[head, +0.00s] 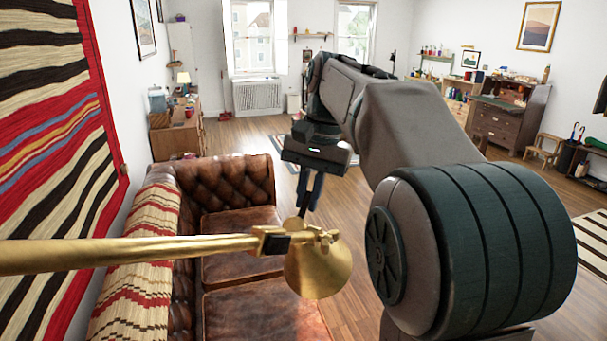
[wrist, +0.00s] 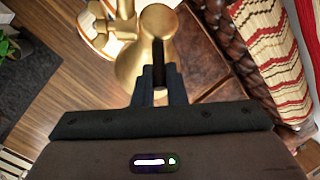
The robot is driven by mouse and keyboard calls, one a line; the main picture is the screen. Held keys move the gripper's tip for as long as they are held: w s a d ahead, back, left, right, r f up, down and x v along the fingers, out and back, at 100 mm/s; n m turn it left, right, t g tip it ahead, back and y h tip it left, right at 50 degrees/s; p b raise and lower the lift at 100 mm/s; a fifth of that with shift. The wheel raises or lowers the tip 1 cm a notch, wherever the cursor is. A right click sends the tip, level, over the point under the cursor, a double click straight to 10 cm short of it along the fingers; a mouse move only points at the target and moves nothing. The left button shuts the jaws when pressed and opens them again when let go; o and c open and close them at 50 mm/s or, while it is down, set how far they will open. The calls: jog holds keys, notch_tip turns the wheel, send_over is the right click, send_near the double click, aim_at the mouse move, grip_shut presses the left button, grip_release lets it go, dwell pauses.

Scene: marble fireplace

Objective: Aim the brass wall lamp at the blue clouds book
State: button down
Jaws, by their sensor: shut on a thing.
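The brass wall lamp reaches in from the left in the head view on a long brass arm (head: 130,253). Its round shade (head: 318,270) hangs from the joint at the arm's end, above the leather sofa's edge. My gripper (head: 305,206) comes from above and behind the shade, its dark fingers pointing down. In the wrist view, my gripper (wrist: 159,78) is shut on the brass lamp head (wrist: 132,68), close to its narrow part. I cannot make out the blue clouds book in either view.
A brown leather sofa (head: 238,219) with a striped throw (head: 135,282) stands below the lamp. A striped hanging (head: 50,130) covers the left wall. Wooden floor is open right of the sofa. A dark chest (head: 497,121) stands at the far right.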

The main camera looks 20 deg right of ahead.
jog(key=shift+w+d+f+g+y, duration=0.25)
jog(key=shift+f+g+y, duration=0.1)
jog(key=shift+g+y, duration=0.15)
jog(key=shift+w+d+f+g+y, duration=0.1)
jog(key=shift+d+f+g+y, duration=0.15)
jog(key=shift+g+y, duration=0.2)
jog(key=shift+f, duration=0.1)
jog(key=c, duration=1.5)
grip_release()
jog(key=shift+a, duration=0.1)
